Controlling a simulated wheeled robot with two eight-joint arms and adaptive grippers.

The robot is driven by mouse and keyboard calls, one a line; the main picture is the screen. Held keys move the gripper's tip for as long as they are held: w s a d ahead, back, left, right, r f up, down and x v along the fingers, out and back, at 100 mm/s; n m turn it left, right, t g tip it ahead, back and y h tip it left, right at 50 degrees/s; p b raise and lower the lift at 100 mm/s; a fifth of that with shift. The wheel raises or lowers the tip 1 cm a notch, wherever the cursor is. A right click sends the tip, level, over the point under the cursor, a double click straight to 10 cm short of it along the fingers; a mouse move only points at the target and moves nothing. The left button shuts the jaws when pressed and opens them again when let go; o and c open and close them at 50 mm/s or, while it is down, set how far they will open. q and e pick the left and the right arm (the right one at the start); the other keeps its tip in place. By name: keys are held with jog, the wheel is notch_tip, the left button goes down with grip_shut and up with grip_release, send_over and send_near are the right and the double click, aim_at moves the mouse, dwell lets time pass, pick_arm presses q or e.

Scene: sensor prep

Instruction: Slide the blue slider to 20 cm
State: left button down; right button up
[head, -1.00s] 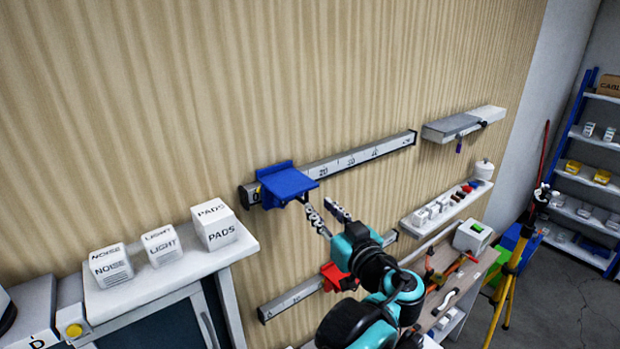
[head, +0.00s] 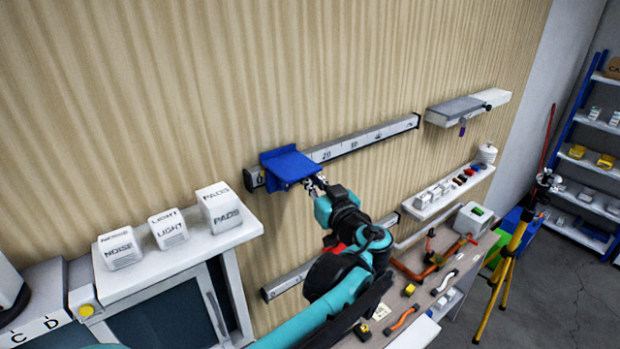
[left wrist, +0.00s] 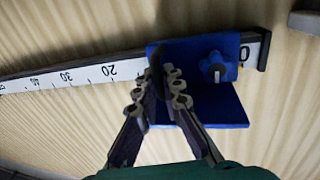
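The blue slider (head: 287,166) sits on the upper wall rail (head: 365,138), near its 0 end and short of the 20 mark. It also shows in the left wrist view (left wrist: 217,112), with a blue knob on it and the 0 just beside it. My left gripper (head: 317,185) is at the slider's edge on the 20 side. In the left wrist view the left gripper's fingers (left wrist: 157,93) are apart, one on each side of that edge. I cannot tell whether they touch it. My right gripper is not in view.
A lower rail (head: 287,283) with a red slider, partly hidden by my arm, runs below. A grey shelf (head: 468,108) is at the upper rail's far end. White labelled boxes (head: 220,208) stand on a cabinet at left. A workbench with tools is at right.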

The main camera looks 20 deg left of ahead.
pick_arm(q)
jog(key=shift+w, duration=0.1)
jog(key=w+d+b, duration=0.2)
jog(key=w+d, duration=1)
jog(key=w, duration=0.3)
jog(key=shift+w+d, duration=0.15)
jog(key=shift+w, duration=0.15)
jog(key=c, duration=1.6)
grip_release()
jog(key=shift+c, duration=0.2)
jog(key=shift+s, duration=0.1)
jog(key=v, duration=1.2)
